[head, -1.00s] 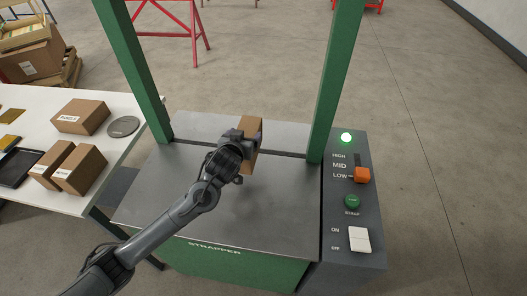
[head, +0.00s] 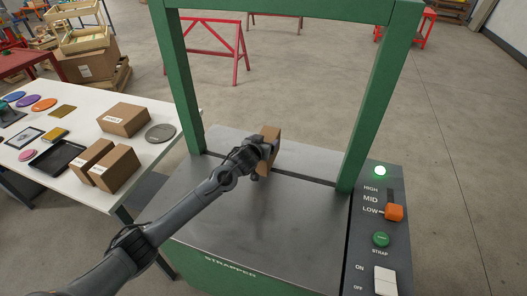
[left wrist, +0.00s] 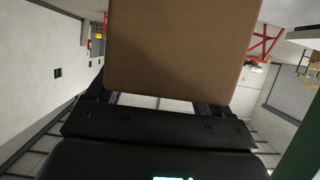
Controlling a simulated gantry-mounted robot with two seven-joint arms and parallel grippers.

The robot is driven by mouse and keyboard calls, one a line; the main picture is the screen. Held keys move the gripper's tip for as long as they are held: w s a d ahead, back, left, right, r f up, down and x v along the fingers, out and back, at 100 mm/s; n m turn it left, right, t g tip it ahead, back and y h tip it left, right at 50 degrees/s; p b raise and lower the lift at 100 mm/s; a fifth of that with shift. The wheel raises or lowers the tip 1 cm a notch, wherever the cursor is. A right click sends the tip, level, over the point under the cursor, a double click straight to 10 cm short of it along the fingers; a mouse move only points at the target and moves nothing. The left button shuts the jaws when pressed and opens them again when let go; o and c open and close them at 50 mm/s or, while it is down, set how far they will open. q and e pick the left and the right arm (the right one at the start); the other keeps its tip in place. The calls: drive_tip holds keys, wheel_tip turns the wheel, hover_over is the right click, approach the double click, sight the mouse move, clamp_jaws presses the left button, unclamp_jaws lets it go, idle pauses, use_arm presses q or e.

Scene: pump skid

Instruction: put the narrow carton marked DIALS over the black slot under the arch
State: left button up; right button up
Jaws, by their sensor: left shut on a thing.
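A narrow brown carton (head: 275,134) is upright in the jaws of my left gripper (head: 265,148), at the black slot (head: 310,180) under the green arch (head: 370,100). I cannot tell whether its base touches the strapper top. No DIALS mark shows on the visible faces. In the left wrist view the plain carton face (left wrist: 178,45) fills the space between the fingers. The arm and gripper hide part of the slot and the carton's lower part. My right gripper is not in view.
The steel strapper top (head: 270,215) is otherwise clear. A control panel (head: 380,240) with an orange knob (head: 394,212) at LOW is on the right. A white table (head: 165,172) at left bears several cartons, discs and a black tray (head: 60,158).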

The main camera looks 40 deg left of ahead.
use_arm(q)
drive_tip(key=shift+f+b, duration=0.3)
drive_tip(key=shift+f, duration=1.65)
drive_tip(key=shift+w+f, duration=0.1)
drive_tip(key=o, duration=1.7)
drive_tip(key=shift+f, duration=0.15)
drive_tip(key=shift+r, duration=0.2)
drive_tip(key=shift+s+r, duration=0.1)
drive_tip(key=shift+s, duration=0.1)
drive_tip(key=p+v, duration=0.1)
drive_tip(key=v, duration=1)
drive_tip(key=shift+s+r+p, duration=0.1)
drive_tip(key=shift+s+p, duration=0.2)
drive_tip(key=shift+p, duration=0.1)
drive_tip(key=shift+d, duration=0.1)
